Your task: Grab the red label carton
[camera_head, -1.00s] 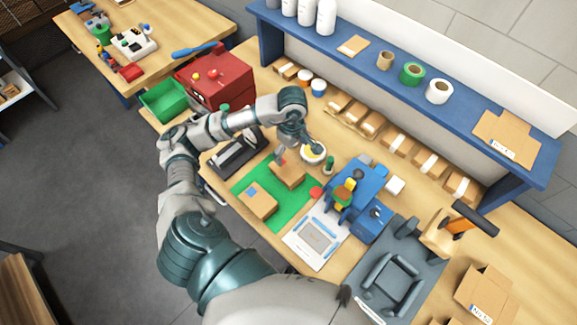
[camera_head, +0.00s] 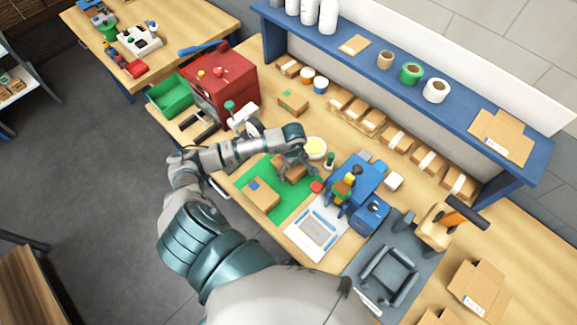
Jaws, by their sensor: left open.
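A green mat (camera_head: 291,207) lies on the workbench with two cartons on it. The front carton (camera_head: 261,193) carries a blue label. The back carton (camera_head: 281,171) is partly covered by my left gripper (camera_head: 301,169); a red mark on it showed earlier, but I cannot make out its label now. My left gripper is open, just above or beside the right side of that back carton; I cannot tell whether it touches. A third carton (camera_head: 293,102), with a green label, sits farther back. My right gripper is not in view.
A blue machine (camera_head: 362,184) and a red round knob (camera_head: 317,187) stand close to the mat's right. A yellow-topped round container (camera_head: 316,148) is just behind. A red box machine (camera_head: 222,84) and green bin (camera_head: 170,95) stand at the left.

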